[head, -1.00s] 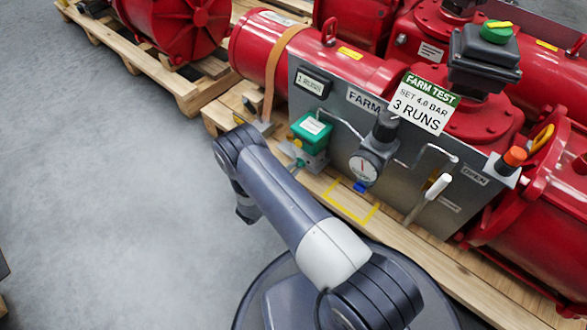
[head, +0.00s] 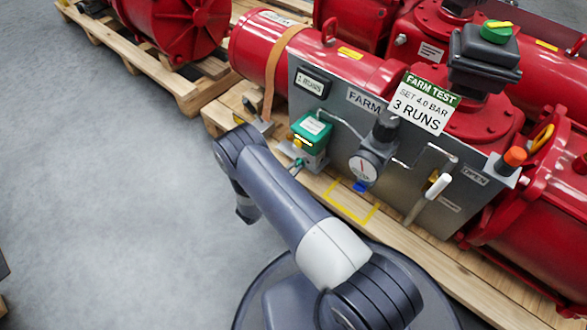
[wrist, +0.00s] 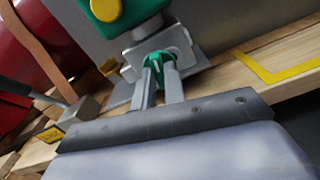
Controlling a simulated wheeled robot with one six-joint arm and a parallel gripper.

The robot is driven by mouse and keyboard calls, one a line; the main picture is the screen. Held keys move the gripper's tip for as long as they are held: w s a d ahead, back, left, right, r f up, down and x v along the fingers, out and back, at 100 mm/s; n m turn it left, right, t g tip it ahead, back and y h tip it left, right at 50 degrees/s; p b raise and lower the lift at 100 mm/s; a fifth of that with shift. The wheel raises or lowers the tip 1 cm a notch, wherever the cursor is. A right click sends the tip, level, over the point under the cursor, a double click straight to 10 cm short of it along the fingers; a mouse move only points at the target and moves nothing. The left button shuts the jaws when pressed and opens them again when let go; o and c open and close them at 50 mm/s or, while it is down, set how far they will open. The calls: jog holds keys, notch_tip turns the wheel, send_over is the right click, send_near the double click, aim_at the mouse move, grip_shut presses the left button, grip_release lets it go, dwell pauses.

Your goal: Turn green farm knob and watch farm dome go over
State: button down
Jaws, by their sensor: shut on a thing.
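The green knob (wrist: 160,62) sits on a grey valve body under a green box with a yellow button. My gripper (wrist: 159,70) is shut on this knob, one finger on each side, and the fingers hide part of it. In the head view the small green knob (head: 296,165) shows low at the left of the grey panel, with my fingertips not clearly seen behind my arm. The dome (head: 496,33) is green with a yellow bar across its top. It stands on a dark box above the red actuator at the upper right.
The grey panel (head: 340,122) carries a gauge (head: 363,169), a white-handled lever (head: 438,186) and an orange-capped post (head: 514,157). A yellow outline (head: 350,208) marks the wooden pallet (head: 450,258). Open floor (head: 110,200) lies left.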

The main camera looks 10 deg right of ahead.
jog(key=shift+n, duration=1.1)
jog(key=c, duration=1.5)
grip_release()
jog(key=shift+o, duration=0.2)
jog(key=p+v, duration=0.3)
jog(key=v, duration=0.8)
jog(key=shift+w+d, duration=0.1)
jog(key=shift+d, duration=0.05)
